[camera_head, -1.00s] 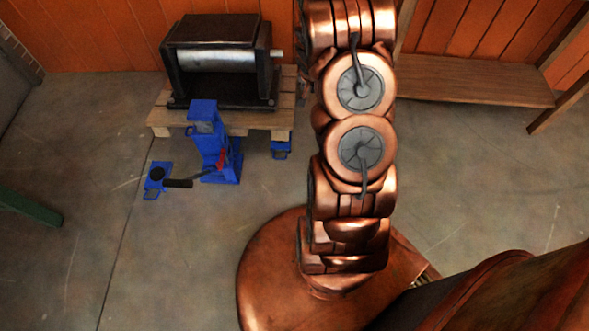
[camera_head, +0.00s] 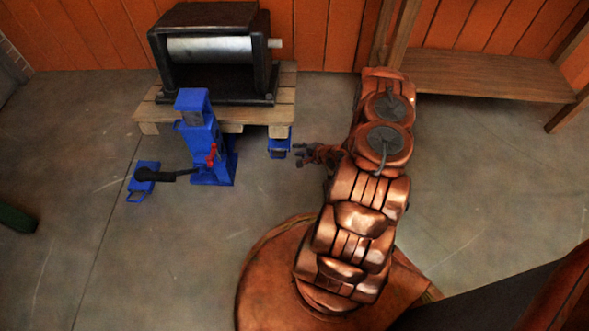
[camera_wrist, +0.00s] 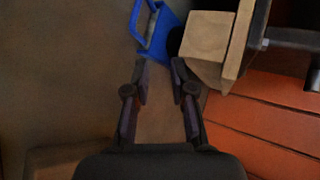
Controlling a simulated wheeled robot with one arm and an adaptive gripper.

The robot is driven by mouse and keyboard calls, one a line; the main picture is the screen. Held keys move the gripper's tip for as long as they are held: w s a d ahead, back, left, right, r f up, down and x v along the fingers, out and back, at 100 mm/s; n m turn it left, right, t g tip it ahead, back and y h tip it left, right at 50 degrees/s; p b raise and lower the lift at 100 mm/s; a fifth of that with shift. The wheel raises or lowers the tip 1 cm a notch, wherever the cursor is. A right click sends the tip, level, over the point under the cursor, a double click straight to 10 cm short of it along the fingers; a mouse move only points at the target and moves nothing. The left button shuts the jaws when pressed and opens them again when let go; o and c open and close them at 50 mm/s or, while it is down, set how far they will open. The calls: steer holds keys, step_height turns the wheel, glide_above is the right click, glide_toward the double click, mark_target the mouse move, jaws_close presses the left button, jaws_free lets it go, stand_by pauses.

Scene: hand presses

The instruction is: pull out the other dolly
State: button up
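A blue dolly (camera_head: 279,149) is under the right front corner of the wooden pallet (camera_head: 262,118), with its front end and handle loop sticking out. In the wrist view the blue dolly (camera_wrist: 158,38) is at the top, beside the pallet's block (camera_wrist: 207,36). A second blue dolly (camera_head: 146,181) lies out on the floor to the left, partly behind the jack's black handle. My gripper (camera_head: 300,156) is low, just right of the pallet corner.
A blue jack (camera_head: 205,140) with a red lever stands at the pallet's front. A black roller press (camera_head: 212,60) sits on the pallet. A wooden shelf (camera_head: 485,75) is along the orange wall. The floor in front is clear.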

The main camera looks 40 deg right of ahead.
steer(key=m+t+b, duration=0.2)
glide_toward(283, 158)
steer(key=w, duration=0.1)
steer(key=w+f, duration=0.1)
steer(key=shift+w+d+f+y, duration=0.15)
steer(key=shift+w+d+y, duration=0.05)
steer(key=shift+w+y, duration=0.1)
steer(key=shift+s+a+f+m, duration=0.1)
steer(key=shift+a+f+m, duration=0.05)
steer(key=shift+a+m, duration=0.15)
steer(key=shift+b+x, duration=1.45)
steer(key=shift+x, duration=2.45)
steer(key=shift+c, duration=0.4)
jaws_close()
